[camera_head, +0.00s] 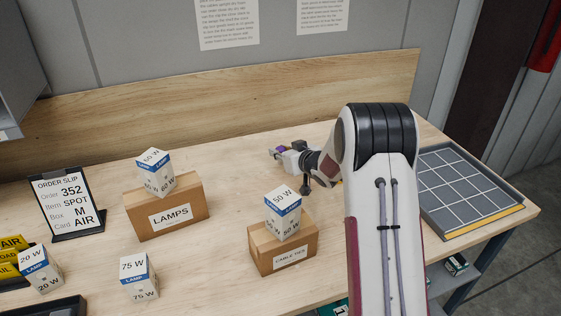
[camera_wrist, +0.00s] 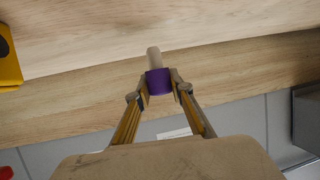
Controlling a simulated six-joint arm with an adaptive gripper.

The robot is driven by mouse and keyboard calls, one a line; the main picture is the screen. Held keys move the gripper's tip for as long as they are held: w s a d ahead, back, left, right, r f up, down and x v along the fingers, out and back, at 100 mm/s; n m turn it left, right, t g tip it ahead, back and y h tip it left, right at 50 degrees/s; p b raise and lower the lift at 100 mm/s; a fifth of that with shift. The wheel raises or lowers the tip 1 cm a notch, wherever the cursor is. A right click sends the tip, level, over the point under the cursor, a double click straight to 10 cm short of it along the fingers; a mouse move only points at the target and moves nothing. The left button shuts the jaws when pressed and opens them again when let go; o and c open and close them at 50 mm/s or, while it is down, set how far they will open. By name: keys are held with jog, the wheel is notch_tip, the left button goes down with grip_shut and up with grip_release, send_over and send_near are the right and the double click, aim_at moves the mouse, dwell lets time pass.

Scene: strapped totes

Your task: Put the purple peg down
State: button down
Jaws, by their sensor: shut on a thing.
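The purple peg (camera_wrist: 159,84) is between the fingertips of my gripper (camera_wrist: 158,88) in the wrist view. It has a purple band and a pale, rounded end that points toward the top of the picture. My gripper (camera_head: 275,153) is shut on it. In the head view a small bit of the purple peg (camera_head: 281,149) shows at the fingers, above the table near the wooden backboard. My arm stretches over the table's right half. I cannot tell how high the peg is above the surface.
The wooden table (camera_head: 232,185) is clear left of my gripper. A LAMPS box (camera_head: 166,211) and a CABLE TIES box (camera_head: 283,250) each bear a white lamp carton. A grid tray (camera_head: 462,187) lies at right. An order slip (camera_head: 66,205) and a 75 W carton (camera_head: 138,277) stand left.

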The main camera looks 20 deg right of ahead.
aim_at(281, 163)
dwell(0.3)
jog(key=shift+f, duration=1.85)
jog(key=shift+f, duration=0.15)
jog(key=c, duration=1.8)
grip_release()
jog(key=shift+s, duration=0.1)
jog(key=shift+s+d+r, duration=0.15)
jog(key=shift+s+r, duration=0.3)
jog(key=shift+s, duration=0.05)
jog(key=shift+v, duration=5.35)
